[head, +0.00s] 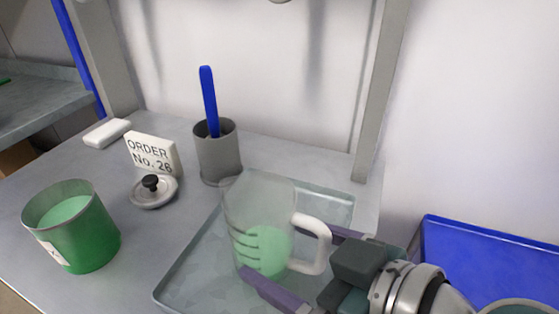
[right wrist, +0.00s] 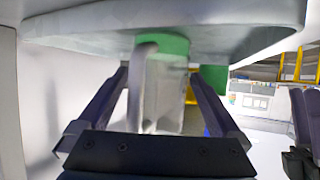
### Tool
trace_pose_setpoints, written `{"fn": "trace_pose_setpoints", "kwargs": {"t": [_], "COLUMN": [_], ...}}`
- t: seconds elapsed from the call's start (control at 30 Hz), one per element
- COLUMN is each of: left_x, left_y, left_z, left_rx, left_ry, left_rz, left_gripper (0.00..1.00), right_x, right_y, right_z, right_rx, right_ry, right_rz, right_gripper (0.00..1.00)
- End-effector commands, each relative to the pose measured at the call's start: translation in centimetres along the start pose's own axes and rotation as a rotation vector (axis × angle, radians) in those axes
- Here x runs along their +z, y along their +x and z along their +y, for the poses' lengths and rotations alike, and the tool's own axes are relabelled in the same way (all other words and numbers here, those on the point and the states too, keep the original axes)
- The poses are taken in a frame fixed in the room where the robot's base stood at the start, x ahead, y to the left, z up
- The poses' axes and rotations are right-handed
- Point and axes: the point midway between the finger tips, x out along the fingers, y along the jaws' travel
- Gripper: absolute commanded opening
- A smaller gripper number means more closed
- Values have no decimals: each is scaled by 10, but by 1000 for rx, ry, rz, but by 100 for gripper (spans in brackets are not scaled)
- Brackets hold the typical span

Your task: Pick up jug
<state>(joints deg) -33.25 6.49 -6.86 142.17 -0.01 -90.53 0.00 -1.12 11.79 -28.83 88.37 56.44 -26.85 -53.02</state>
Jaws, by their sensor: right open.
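The jug (head: 262,232) is clear with a white handle, dark level marks and green contents. It stands upright on a shallow grey tray (head: 180,278). My right gripper (head: 275,248) is open, with one purple finger in front of the jug and the other behind the handle. In the right wrist view, which looks upside down, the jug (right wrist: 167,90) and its handle lie between the two spread fingers (right wrist: 160,85). I cannot tell whether either finger touches it. What seems to be my left gripper (right wrist: 303,125) shows at the right edge there, its opening unclear; the head view does not show it.
A green container (head: 85,235) stands at left. Behind are a lid with a black knob (head: 153,190), an order sign (head: 152,154), a white block (head: 107,133) and a grey cup (head: 218,155) with a blue-handled tool. A blue bin (head: 480,250) is at right.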

Motion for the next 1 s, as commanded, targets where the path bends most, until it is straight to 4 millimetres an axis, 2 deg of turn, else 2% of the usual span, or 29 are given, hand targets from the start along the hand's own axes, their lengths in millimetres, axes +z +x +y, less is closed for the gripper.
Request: {"fn": "trace_pose_setpoints", "kwargs": {"t": [0.23, 0.87, 0.9, 1.0], "left_x": [0, 1, 1, 1], "left_y": [0, 1, 1, 1], "left_z": [0, -3, -3, -3], "left_rx": [0, -8, -8, -8], "left_ry": [0, 10, 10, 10], "left_rz": [-1, -3, -3, -3], "left_gripper": [50, 50, 50, 50], "right_x": [0, 0, 0, 0], "right_y": [2, 1, 1, 1], "right_z": [0, 0, 0, 0], "right_rx": [0, 0, 0, 0], "right_ry": [0, 0, 0, 0], "right_rz": [0, 0, 1, 1], "right_gripper": [100, 29, 26, 26]}}
